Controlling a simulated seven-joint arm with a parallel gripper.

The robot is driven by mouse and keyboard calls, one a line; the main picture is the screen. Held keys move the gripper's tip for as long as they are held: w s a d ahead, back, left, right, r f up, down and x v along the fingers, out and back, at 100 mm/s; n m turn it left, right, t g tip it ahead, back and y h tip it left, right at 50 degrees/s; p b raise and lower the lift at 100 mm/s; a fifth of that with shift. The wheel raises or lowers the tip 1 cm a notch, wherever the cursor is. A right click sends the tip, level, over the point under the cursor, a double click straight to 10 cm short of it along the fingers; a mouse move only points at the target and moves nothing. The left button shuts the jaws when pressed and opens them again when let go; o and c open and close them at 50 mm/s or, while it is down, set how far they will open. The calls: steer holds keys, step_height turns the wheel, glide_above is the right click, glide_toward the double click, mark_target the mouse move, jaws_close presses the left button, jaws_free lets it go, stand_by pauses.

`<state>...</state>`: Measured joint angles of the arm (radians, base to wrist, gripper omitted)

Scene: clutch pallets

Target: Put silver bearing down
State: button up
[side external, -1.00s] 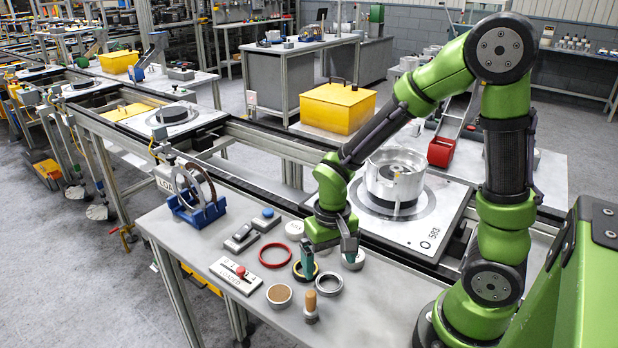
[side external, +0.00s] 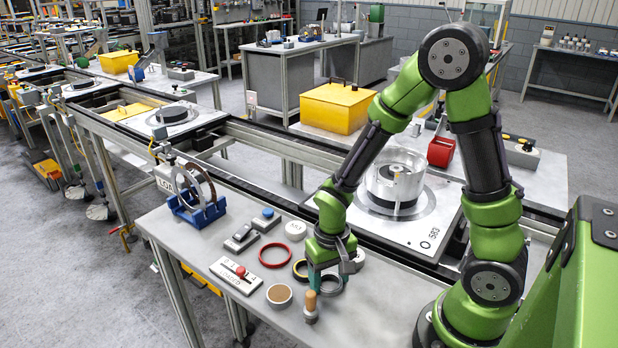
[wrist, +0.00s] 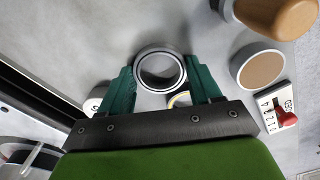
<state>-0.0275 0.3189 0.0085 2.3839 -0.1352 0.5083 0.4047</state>
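The silver bearing (side external: 331,285), a dark-lined metal ring, lies flat on the grey table near its front edge. My gripper (side external: 326,277) is low over it, pointing down, and partly hides it in the side view. In the wrist view the silver bearing (wrist: 160,70) sits between the two green fingertips of my gripper (wrist: 160,80), one on each side. The fingers are spread apart. The gaps to the ring are very small, and I cannot tell whether they touch it.
A wooden-handled tool (side external: 311,307), a brown-topped round tin (side external: 279,295), a yellow-and-black ring (side external: 300,269), a red ring (side external: 275,255) and a white slider plate (side external: 236,276) lie close by. A pallet with a metal housing (side external: 395,182) is behind.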

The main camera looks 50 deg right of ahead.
steer(key=c, duration=0.5)
steer(key=shift+o, duration=0.2)
step_height(320, 180, up, 10)
steer(key=w+r+n, duration=0.6)
steer(key=w+r, duration=0.2)
steer(key=r, duration=0.1)
steer(key=s+f+n, duration=0.3)
steer(key=s+f, duration=0.6)
steer(key=f, duration=0.3)
steer(key=w, duration=0.5)
steer(key=w+f, duration=0.1)
steer(key=w, duration=0.5)
steer(key=w+f, duration=0.1)
steer(key=w, duration=0.4)
steer(key=shift+w, duration=0.2)
steer(key=shift+f, duration=1.75)
